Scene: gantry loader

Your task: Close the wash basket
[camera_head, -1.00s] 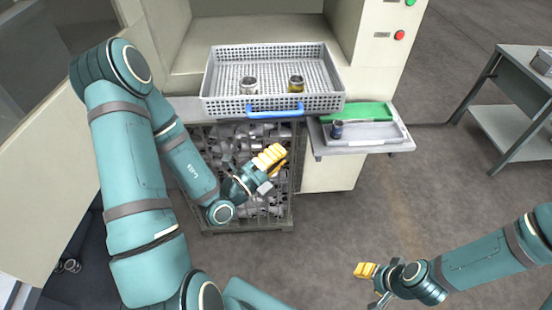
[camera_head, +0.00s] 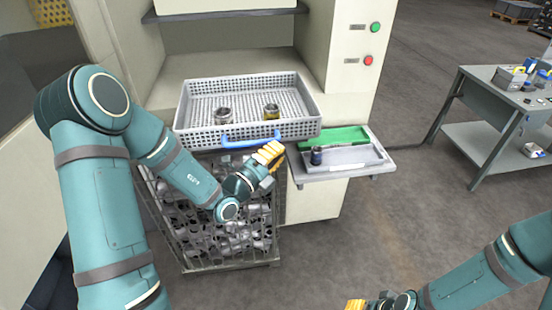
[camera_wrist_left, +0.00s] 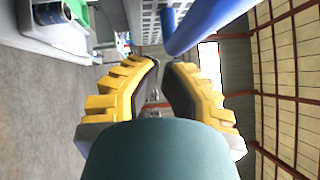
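The wash basket (camera_head: 190,136) is a light grey perforated tray with a blue handle bar (camera_head: 252,139) on its front side. It sits in the machine's opening and juts out over the front edge. Two small metal parts, one silvery (camera_head: 223,115) and one yellowish (camera_head: 271,111), stand in it. My left gripper (camera_head: 270,154) is just below and in front of the basket's handle. In the left wrist view its yellow fingers (camera_wrist_left: 158,88) are apart with nothing between them, and the blue handle (camera_wrist_left: 205,22) passes just beyond them. My right gripper (camera_head: 355,304) is at the bottom edge, mostly cut off.
A wire crate of metal parts (camera_head: 190,262) stands below the basket. A side shelf (camera_head: 345,172) holds a green tray (camera_head: 335,138) and a dark cup (camera_head: 316,156). A grey table (camera_head: 480,108) stands at right; the floor between is clear.

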